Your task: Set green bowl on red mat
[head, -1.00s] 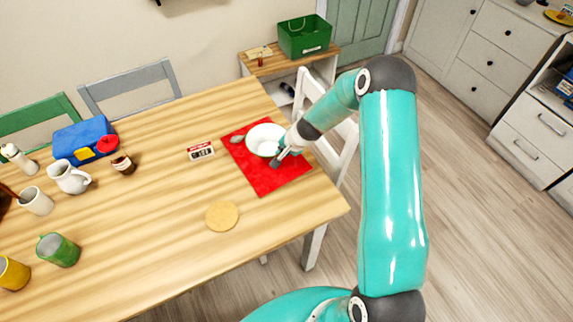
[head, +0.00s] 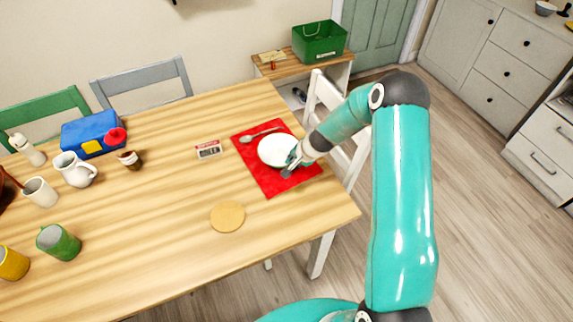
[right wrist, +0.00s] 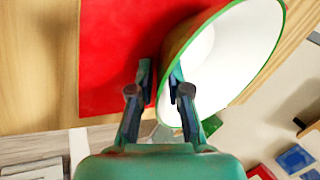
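The green bowl (head: 274,149) has a white inside and a thin green rim. It is over the red mat (head: 272,185) at the right end of the table; whether it touches the mat is unclear. My right gripper (head: 291,164) is at its near right edge. In the right wrist view, the fingers of my right gripper (right wrist: 161,75) straddle the wall of the bowl (right wrist: 235,55), one outside and one inside, and appear shut on it. The red mat (right wrist: 115,50) lies behind. My left gripper is out of view.
A spoon (head: 258,135) lies at the mat's back edge. A small clock (head: 208,149) and a round coaster (head: 227,217) lie left of the mat. Mugs, a pitcher (head: 74,169) and a blue box (head: 92,135) stand further left. A white chair (head: 330,95) stands beyond the table's right end.

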